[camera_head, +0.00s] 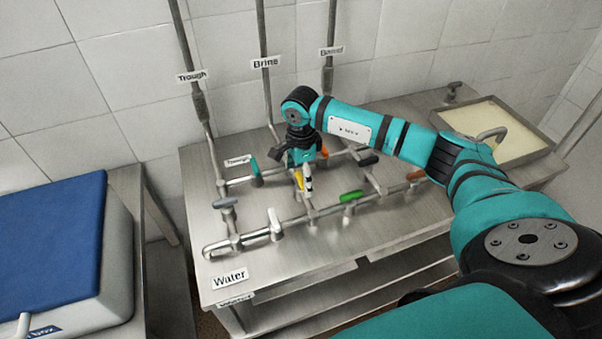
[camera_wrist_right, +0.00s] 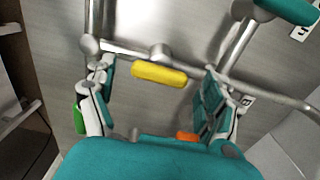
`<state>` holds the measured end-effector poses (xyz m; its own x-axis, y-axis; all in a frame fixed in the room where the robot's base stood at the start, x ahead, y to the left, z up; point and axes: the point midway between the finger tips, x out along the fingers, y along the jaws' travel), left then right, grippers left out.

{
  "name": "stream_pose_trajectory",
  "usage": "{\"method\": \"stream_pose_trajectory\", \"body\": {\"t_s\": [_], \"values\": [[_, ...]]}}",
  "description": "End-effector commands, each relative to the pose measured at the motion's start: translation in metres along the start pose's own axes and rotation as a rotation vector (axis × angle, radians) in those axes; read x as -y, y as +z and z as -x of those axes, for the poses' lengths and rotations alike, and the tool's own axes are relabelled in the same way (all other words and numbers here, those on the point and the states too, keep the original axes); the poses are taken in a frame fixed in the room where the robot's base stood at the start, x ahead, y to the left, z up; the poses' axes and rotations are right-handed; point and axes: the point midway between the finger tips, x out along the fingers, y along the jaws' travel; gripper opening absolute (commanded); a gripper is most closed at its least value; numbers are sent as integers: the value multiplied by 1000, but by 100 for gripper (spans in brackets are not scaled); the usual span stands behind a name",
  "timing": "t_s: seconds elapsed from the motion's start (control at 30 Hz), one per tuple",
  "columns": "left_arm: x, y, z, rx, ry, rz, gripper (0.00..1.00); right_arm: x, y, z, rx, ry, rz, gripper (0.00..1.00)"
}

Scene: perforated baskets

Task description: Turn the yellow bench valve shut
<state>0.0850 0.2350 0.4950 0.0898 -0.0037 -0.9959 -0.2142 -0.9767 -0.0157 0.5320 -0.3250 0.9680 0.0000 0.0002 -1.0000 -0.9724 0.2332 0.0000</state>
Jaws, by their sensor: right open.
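The yellow valve handle (camera_head: 299,181) sits on the bench pipework, partly hidden by my right gripper in the head view. In the right wrist view the yellow handle (camera_wrist_right: 159,75) lies roughly parallel to the grey pipe beside it. My right gripper (camera_head: 305,180) points down over the valve, and its fingers (camera_wrist_right: 158,78) are spread. The handle lies between the two fingers in the wrist picture, with a clear gap on each side. I cannot tell the exact height of the fingertips above it. My left gripper is not in view.
Other handles stand close by: green (camera_head: 351,196), orange (camera_head: 324,152), black (camera_head: 368,160), white (camera_head: 274,222), teal (camera_head: 255,168) and brown (camera_head: 415,175). A tray (camera_head: 535,150) stands at the bench's far right. A blue-lidded box (camera_head: 50,230) stands left. The bench front is mostly clear.

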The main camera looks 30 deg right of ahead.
Motion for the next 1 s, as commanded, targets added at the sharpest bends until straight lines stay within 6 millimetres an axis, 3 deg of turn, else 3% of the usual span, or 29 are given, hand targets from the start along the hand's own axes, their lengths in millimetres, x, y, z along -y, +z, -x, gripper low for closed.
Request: {"method": "stream_pose_trajectory", "body": {"t_s": [0.17,0.6,1.0], "values": [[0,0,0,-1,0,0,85,0,0,0,0,0,0,85],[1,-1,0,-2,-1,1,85,0,0,0,0,0,0,28],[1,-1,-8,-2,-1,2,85,0,0,-1,0,-2,-85,28]]}}
